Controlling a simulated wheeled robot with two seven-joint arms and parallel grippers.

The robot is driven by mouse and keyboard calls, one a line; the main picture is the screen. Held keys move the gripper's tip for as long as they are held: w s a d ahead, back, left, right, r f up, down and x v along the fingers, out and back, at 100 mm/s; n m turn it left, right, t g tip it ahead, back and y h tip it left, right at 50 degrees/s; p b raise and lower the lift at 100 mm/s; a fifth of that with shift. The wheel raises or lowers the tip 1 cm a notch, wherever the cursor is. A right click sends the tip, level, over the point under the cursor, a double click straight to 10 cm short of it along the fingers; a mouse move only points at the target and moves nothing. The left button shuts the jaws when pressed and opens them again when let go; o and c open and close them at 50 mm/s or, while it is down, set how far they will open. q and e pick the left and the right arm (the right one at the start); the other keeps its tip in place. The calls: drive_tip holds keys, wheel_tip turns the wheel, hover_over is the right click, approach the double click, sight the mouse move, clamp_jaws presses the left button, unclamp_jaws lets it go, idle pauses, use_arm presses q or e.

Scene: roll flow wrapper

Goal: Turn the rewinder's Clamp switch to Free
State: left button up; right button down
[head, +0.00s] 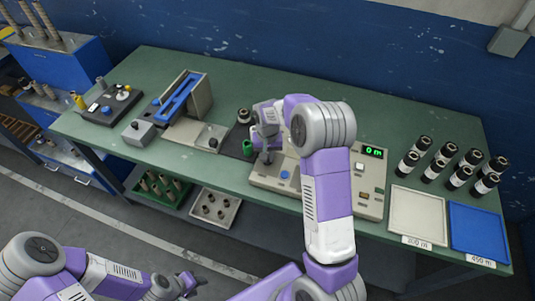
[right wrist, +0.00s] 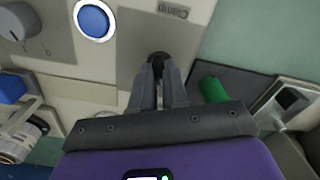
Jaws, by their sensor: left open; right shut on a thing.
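The rewinder (head: 371,205) is a beige machine on the green bench, with a green display reading 0 m. Its dark Clamp switch (right wrist: 158,57) sits on a grey plate in the right wrist view, beside an inverted "Clamp" label (right wrist: 172,9). My right gripper (right wrist: 158,72) reaches down over the rewinder's left end and is shut on that switch. The fingers hide most of the switch, so its setting cannot be read. In the head view my right gripper (head: 266,157) largely covers this spot. My left gripper (head: 192,284) is open and empty, low in front of the bench.
A blue button (right wrist: 94,20) and a grey knob lie near the switch. A green cylinder (right wrist: 212,90) stands close to the right gripper. A white tray (head: 418,215), a blue tray (head: 475,232) and several black rolls (head: 424,143) are at the right.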

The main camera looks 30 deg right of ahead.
drive_tip(key=shift+n, duration=0.6)
drive_tip(key=c, duration=1.1)
unclamp_jaws()
drive_tip(key=shift+c, duration=0.2)
wheel_tip(320, 180, up, 8)
drive_tip(key=shift+f+p, duration=0.2)
drive_tip(key=shift+p, duration=0.7)
drive_tip(key=shift+s+f, duration=0.1)
